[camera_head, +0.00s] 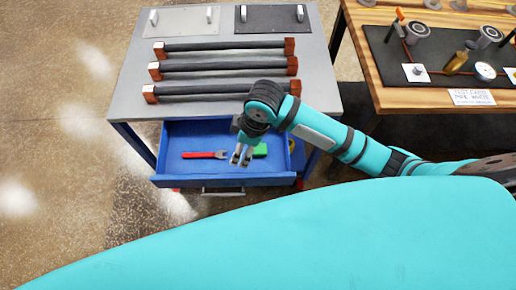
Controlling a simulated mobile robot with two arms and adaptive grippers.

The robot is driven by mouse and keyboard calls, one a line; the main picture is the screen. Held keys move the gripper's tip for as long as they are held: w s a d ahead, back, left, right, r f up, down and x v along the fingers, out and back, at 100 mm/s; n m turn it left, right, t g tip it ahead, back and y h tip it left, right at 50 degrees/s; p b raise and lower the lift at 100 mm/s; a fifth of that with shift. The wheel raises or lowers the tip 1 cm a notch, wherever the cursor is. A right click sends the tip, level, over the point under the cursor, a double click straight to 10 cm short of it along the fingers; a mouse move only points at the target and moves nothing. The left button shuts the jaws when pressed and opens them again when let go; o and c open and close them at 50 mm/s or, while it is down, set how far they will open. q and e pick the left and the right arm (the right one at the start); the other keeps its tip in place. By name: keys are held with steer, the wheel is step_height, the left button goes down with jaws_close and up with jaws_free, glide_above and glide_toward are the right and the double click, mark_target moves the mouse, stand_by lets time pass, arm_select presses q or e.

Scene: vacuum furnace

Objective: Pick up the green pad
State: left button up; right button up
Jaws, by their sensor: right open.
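The green pad (260,150) lies in the open blue drawer (173,167) under the grey table top, toward the drawer's right side. My right gripper (240,159) comes down from above into the drawer area, just left of the pad and partly in front of it. Its fingers point down and are open. Whether they touch the pad cannot be told. My left gripper does not show.
A red-handled tool (205,155) lies in the drawer, left of the gripper. Several dark bars with orange-brown ends (222,66) lie on the grey table (125,85) above. A wooden bench (400,97) with fittings stands at the right.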

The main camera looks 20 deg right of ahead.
steer(key=w+d+r+n+g+h, duration=0.1)
steer(key=w+d+r+n+h, duration=0.1)
steer(key=w+d+r, duration=0.3)
glide_above(258, 149)
steer(key=shift+h, duration=0.3)
steer(key=f, duration=0.9)
steer(key=f+p, duration=0.1)
steer(key=f, duration=0.3)
steer(key=shift+s+d+f, duration=0.15)
steer(key=shift+s+f, duration=0.25)
steer(key=shift+w+f, duration=0.25)
steer(key=shift+f, duration=1.1)
steer(key=shift+w+f, duration=0.2)
steer(key=shift+f, duration=1.15)
steer(key=shift+c, duration=0.2)
steer(key=c, duration=0.9)
